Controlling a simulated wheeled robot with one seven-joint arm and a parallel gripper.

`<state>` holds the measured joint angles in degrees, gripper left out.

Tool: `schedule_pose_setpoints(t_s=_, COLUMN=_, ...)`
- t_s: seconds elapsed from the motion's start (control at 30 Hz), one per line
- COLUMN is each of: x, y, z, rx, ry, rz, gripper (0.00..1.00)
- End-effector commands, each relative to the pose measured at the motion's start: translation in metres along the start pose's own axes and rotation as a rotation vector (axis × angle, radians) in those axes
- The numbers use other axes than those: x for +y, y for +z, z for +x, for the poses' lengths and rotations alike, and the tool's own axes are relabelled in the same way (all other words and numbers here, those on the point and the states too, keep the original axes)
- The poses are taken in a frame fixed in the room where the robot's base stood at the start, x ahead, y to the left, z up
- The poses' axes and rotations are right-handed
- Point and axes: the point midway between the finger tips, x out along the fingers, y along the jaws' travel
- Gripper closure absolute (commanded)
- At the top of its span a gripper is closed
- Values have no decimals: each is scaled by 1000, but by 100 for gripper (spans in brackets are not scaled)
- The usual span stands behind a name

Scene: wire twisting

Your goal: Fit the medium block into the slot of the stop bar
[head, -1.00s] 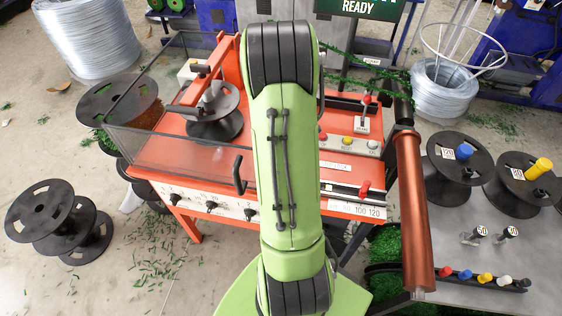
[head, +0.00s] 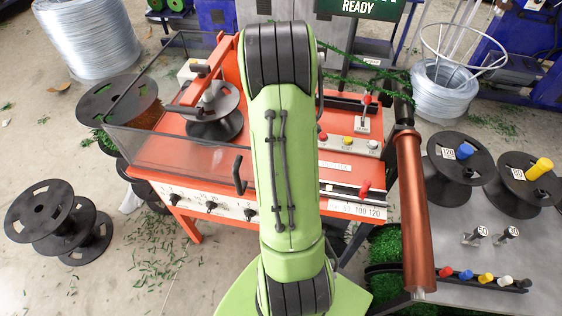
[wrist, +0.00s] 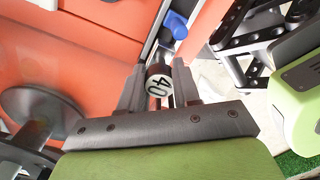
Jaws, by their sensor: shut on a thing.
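My gripper (wrist: 160,76) is shut on a dark block with a white round label reading 40 (wrist: 157,86), seen in the wrist view; I take this as the medium block. The block sits between the two grey fingers, label towards the camera. In the head view my green arm hides the gripper and block. The stop bar appears to be the metal bar with a red knob (head: 364,188) above the number scale (head: 358,210) at the machine's front right. Its slot is not clearly visible. In the wrist view a dark, pale-edged rail (wrist: 152,44) lies just beyond the fingers.
Two small labelled blocks (head: 475,237) (head: 507,235) stand on the grey table at right, near a row of coloured pegs (head: 485,278). A copper-coloured roller (head: 412,210) lies between table and machine. A clear guard (head: 185,155) and spool (head: 214,115) occupy the machine's left.

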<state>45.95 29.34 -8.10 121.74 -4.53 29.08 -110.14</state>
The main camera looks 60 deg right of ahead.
Motion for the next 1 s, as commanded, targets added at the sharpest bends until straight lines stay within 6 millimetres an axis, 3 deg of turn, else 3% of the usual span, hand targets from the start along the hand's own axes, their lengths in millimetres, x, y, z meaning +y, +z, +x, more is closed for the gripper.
schedule_pose_setpoints(t_s=1.0, x=0, y=0, z=25, rx=0, ry=0, rz=0, gripper=100)
